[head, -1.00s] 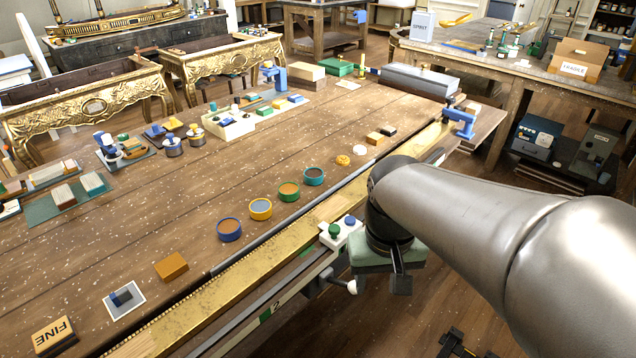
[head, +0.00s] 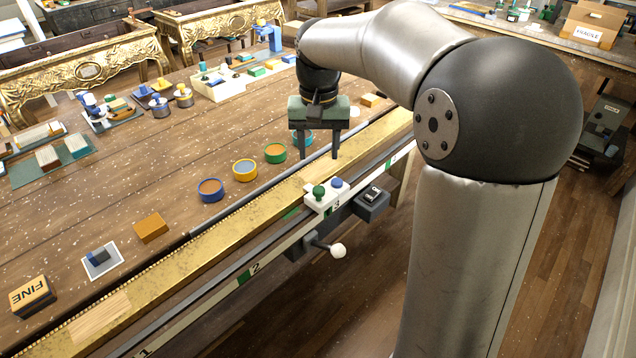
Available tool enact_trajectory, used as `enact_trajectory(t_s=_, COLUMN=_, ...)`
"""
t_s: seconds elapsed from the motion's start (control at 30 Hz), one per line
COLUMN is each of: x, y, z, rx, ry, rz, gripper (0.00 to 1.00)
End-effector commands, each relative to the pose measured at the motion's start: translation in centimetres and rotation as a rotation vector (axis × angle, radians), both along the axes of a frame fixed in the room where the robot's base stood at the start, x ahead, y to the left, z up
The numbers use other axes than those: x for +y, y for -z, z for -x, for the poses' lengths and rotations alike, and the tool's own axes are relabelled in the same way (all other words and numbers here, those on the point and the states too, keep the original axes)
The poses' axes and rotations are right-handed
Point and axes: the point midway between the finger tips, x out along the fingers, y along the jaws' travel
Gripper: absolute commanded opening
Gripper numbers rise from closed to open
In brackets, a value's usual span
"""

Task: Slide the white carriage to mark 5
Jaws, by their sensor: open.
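The white carriage (head: 323,197) sits on the rail along the table's front edge, close to the number 3 on the scale (head: 254,268). It carries a green knob (head: 318,192) and a blue knob (head: 337,183). A lever with a white ball (head: 338,250) sticks out below it. The numbers 1 and 2 show further left on the scale; I cannot make out a 5. My gripper (head: 318,151) is open, fingers pointing down, above and behind the carriage, apart from it. It partly hides a teal-rimmed round dish (head: 303,138).
A dark grey block with a small dial (head: 371,203) is by the rail just right of the carriage. Several coloured round dishes (head: 245,170) line the table behind the rail. A brown block (head: 151,228) and a FINE block (head: 33,297) lie left.

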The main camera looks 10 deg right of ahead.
Motion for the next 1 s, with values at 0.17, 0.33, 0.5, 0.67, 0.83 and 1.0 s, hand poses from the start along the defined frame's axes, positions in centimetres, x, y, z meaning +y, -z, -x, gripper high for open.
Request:
enact_trajectory(t_s=0.17, x=-0.1, y=4.1, z=0.1, rx=0.005, ry=0.0, rz=0.001, gripper=0.48)
enact_trajectory(t_s=0.33, x=0.0, y=7.4, z=0.1, rx=0.004, ry=0.0, rz=-0.001, gripper=0.48)
enact_trajectory(t_s=0.5, x=0.0, y=9.5, z=0.0, rx=0.001, ry=-0.001, rz=0.001, gripper=0.48)
enact_trajectory(t_s=0.67, x=0.0, y=10.3, z=0.0, rx=0.0, ry=0.0, rz=0.0, gripper=0.48)
enact_trajectory(t_s=0.83, x=0.0, y=10.4, z=0.0, rx=-0.001, ry=0.0, rz=0.0, gripper=0.48)
enact_trajectory(t_s=1.0, x=0.0, y=10.4, z=0.0, rx=-0.001, ry=0.0, rz=0.0, gripper=0.26)
